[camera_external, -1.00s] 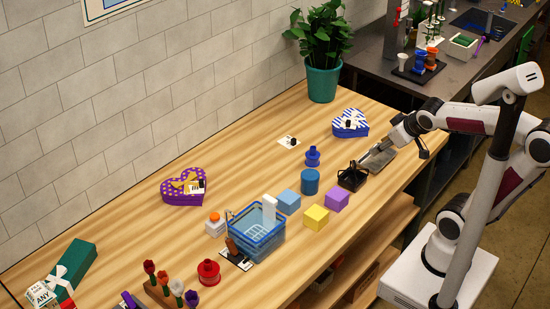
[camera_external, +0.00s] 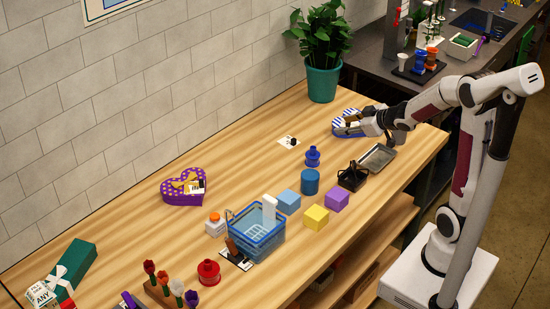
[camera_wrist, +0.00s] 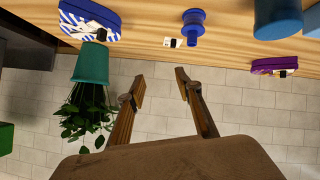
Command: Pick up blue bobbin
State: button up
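The blue bobbin (camera_external: 312,157) stands upright on the wooden table, just behind a blue cylinder (camera_external: 310,182). It also shows at the top of the wrist view (camera_wrist: 193,28), beyond my fingertips. My gripper (camera_external: 348,124) is up and to the right of the bobbin in the external view, in front of the blue-and-white heart box. In the wrist view my gripper (camera_wrist: 160,86) has its two fingers spread apart with nothing between them. It does not touch the bobbin.
The striped heart box (camera_external: 341,129), a small white card (camera_external: 284,143), a black caddy (camera_external: 352,177) and a grey tray (camera_external: 377,158) are around the bobbin. A potted plant (camera_external: 322,84) stands behind. Coloured cubes and a blue basket (camera_external: 268,243) are nearer the front.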

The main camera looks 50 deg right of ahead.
aim_at(314, 147)
jog(key=shift+w+a+f+n+t+y, duration=0.2)
jog(key=shift+w+a+f+n+y, duration=0.3)
jog(key=shift+f+y, duration=0.75)
jog(key=shift+w+a+f+n+t+y, duration=0.2)
jog(key=shift+a+f+y, duration=0.6)
jog(key=shift+f, duration=0.6)
jog(key=shift+w+a+f+n+t+y, duration=0.25)
jog(key=shift+w+a+f+y, duration=0.2)
jog(key=shift+f+y, duration=0.85)
jog(key=shift+x, duration=1.3)
jog(key=shift+w+d+f, duration=0.1)
jog(key=shift+d+x, duration=0.2)
jog(key=shift+x, duration=2.3)
jog(key=shift+w, duration=0.1)
grip_shut()
